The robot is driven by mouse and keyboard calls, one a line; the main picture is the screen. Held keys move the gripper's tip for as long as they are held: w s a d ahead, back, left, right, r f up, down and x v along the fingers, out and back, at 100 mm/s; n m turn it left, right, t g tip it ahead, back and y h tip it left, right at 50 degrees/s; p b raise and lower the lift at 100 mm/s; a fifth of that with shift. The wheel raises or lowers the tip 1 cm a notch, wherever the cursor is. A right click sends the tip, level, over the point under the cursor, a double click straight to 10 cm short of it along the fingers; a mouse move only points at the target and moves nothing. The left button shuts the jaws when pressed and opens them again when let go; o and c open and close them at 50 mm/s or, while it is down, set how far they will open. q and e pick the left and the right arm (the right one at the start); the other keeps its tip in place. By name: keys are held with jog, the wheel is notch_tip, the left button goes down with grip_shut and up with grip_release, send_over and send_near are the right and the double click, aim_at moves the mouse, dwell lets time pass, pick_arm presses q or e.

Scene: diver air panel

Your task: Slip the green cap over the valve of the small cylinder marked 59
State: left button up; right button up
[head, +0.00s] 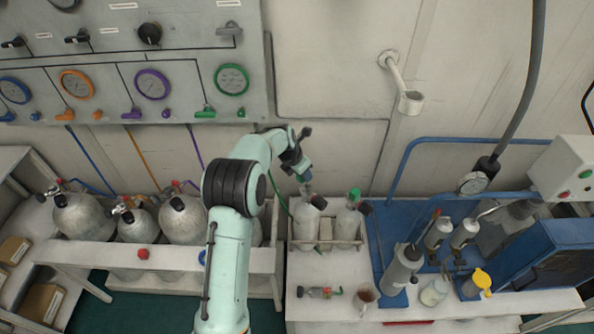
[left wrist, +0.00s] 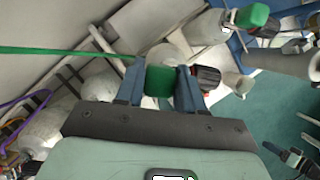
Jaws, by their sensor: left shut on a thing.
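My left gripper (head: 306,186) comes down over the left cylinder (head: 306,222) in the small rack at the wall. In the left wrist view the gripper (left wrist: 161,80) is shut on a green cap (left wrist: 160,84), with a finger on each side. A black and red valve knob (left wrist: 207,78) shows just right of the fingers. I cannot tell whether the cap touches the valve. The right cylinder (head: 347,224) in the rack has a green cap (head: 354,194) on top. No number 59 is legible. My right gripper is not in view.
The rack (head: 325,245) stands on a white bench (head: 335,272). Large cylinders (head: 82,217) stand at left. A green hose (left wrist: 60,50) runs nearby.

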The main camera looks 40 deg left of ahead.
aim_at(308, 185)
pick_arm(q)
jog(key=shift+s+d+f+b, duration=0.15)
jog(key=shift+d+b, duration=0.3)
jog(key=shift+d, duration=0.65)
jog(key=shift+r, duration=0.2)
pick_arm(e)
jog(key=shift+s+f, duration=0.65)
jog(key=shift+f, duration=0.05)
pick_arm(q)
jog(key=shift+d, duration=0.3)
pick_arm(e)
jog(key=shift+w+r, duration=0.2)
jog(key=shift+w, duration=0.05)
pick_arm(q)
jog(key=shift+f, duration=0.25)
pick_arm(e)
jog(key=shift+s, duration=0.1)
pick_arm(q)
jog(key=shift+f, duration=0.55)
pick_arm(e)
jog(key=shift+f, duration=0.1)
pick_arm(q)
jog(key=shift+p, duration=0.35)
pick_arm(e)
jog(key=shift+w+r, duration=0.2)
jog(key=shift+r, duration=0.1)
